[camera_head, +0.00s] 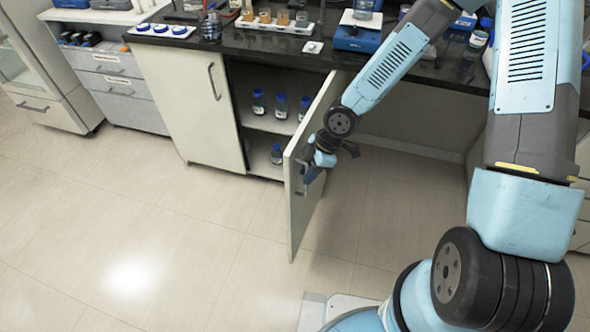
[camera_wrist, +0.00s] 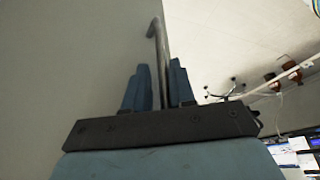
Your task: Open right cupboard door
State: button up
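The right cupboard door (camera_head: 302,228) stands wide open, swung out from the cabinet into the room. It fills the left of the wrist view as a plain grey panel (camera_wrist: 70,60). Its bar handle (camera_wrist: 158,45) runs down between my two fingers. My gripper (camera_wrist: 160,88) is shut on this handle, with one finger close on each side. In the head view my gripper (camera_head: 309,174) is at the door's outer face, near its free edge, and its fingers are small there.
Several blue-capped bottles (camera_head: 281,106) stand on the shelves inside the open cupboard. The left cupboard door (camera_head: 190,105) is closed. The dark worktop (camera_head: 270,44) above carries lab items. The light tiled floor (camera_head: 170,235) in front is clear.

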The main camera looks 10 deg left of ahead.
jog(key=shift+d, duration=0.1)
jog(key=v, duration=1.3)
jog(key=shift+r, duration=0.3)
jog(key=shift+w+d, duration=0.1)
dwell(0.5)
